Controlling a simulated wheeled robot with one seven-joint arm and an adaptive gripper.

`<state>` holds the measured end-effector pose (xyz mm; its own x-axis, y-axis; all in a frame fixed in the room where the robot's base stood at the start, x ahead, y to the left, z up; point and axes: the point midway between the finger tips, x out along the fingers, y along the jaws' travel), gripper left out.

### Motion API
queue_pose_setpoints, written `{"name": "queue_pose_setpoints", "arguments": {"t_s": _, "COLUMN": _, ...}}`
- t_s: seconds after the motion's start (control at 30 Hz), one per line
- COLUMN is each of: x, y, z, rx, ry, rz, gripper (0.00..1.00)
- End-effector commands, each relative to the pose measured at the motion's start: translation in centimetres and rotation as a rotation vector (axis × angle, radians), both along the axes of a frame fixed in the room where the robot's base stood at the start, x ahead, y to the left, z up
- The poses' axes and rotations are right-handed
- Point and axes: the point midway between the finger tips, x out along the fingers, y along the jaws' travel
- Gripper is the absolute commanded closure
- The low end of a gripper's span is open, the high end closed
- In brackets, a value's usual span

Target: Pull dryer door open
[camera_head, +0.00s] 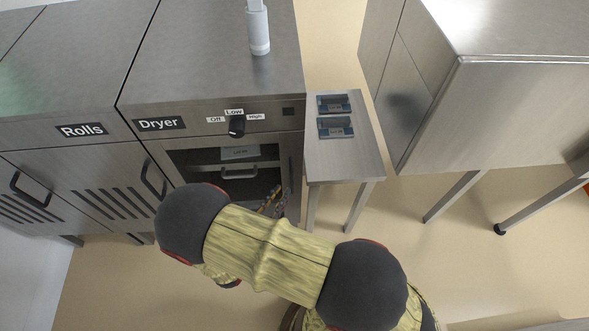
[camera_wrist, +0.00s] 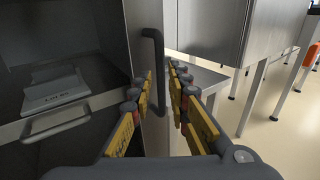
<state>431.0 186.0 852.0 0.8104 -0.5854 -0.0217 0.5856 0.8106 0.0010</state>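The dryer (camera_head: 225,75) has a "Dryer" label and a front door (camera_head: 296,170) with a metal frame around a dark window; the door looks closed. In the wrist view, the black vertical door handle (camera_wrist: 160,75) stands on the door's metal frame (camera_wrist: 146,18). My gripper (camera_wrist: 161,74) is open, with its yellow-padded fingers on either side of the handle; I see a gap and cannot tell whether either finger touches it.
A control knob (camera_head: 237,126) sits above the door. A side table (camera_head: 345,162) with two small blue-grey items stands close on the right. A metal cabinet (camera_head: 500,115) is farther right. Open floor lies in front.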

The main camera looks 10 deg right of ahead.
Motion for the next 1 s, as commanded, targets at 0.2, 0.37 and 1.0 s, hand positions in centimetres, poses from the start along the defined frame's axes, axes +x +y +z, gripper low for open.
{"name": "queue_pose_setpoints", "arguments": {"t_s": 0.2, "x": 1.3, "y": -0.9, "z": 0.6, "rx": -0.015, "ry": -0.018, "rz": 0.002, "gripper": 0.82}}
{"name": "queue_pose_setpoints", "arguments": {"t_s": 0.37, "x": 3.2, "y": -2.4, "z": 0.5, "rx": -0.014, "ry": -0.017, "rz": -0.001, "gripper": 0.82}}
{"name": "queue_pose_setpoints", "arguments": {"t_s": 1.0, "x": 6.4, "y": -4.6, "z": 0.6, "rx": -0.014, "ry": -0.016, "rz": 0.002, "gripper": 0.82}}
